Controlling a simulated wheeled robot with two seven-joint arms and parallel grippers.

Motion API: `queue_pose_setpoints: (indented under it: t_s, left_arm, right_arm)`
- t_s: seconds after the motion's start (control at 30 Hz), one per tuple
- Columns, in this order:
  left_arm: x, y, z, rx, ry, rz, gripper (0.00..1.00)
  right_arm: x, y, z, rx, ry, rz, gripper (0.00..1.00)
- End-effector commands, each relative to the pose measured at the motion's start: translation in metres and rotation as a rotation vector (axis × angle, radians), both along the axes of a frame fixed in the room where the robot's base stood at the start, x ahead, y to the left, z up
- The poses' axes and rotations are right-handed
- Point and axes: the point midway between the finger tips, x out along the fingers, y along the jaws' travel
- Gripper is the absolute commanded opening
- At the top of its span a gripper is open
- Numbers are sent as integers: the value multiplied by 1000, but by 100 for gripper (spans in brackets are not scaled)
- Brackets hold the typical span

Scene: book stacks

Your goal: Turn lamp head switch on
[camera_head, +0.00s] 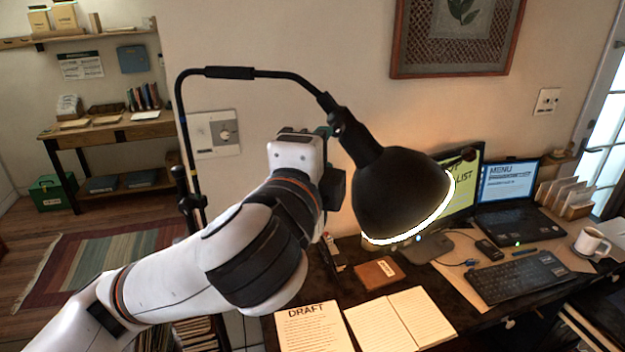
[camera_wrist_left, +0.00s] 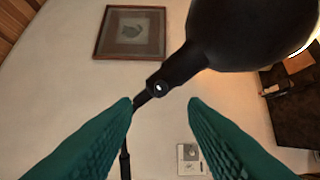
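The black lamp (camera_head: 400,195) hangs over the desk on a thin bent arm, with its neck sloping up to the left. Its lower rim glows white. In the left wrist view the dark lamp head (camera_wrist_left: 245,30) fills the top right. A small round pale button, seemingly the switch (camera_wrist_left: 158,87), sits on the neck joint. My left gripper (camera_wrist_left: 160,102) has its two green fingers spread with nothing between them. The button appears just above the gap between the fingertips; contact cannot be told. In the head view this gripper is mostly hidden behind my wrist. My right gripper is not in view.
The desk below holds an open notebook (camera_head: 400,322), a draft sheet (camera_head: 312,328), a brown box (camera_head: 377,273), a keyboard (camera_head: 522,277), a laptop (camera_head: 515,225) and a mug (camera_head: 591,243). A wall panel (camera_head: 215,133) and a framed picture (camera_head: 457,38) are on the wall behind.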

Motion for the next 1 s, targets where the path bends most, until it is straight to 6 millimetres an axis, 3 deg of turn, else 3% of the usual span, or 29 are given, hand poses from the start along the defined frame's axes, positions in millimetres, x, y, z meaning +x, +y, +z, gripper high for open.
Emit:
queue_pose_setpoints:
  t_s: [0.1, 0.3, 0.7, 0.77, 0.87, 1.0]
  left_arm:
    - [-21, 4, -1, -2, -5, -4, 39]
    - [-39, 8, 1, 0, -3, -2, 39]
    - [-39, 10, -3, -11, 14, 0, 39]
    - [-37, 12, -12, -37, 44, -1, 39]
    - [-29, 17, -42, -125, 146, 3, 39]
    - [-21, 33, -107, -315, 354, 45, 39]
  right_arm:
    - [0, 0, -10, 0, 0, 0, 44]
    - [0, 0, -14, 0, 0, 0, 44]
    - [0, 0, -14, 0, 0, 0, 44]
    - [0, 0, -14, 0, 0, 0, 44]
    - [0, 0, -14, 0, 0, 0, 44]
    - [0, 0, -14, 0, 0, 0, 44]
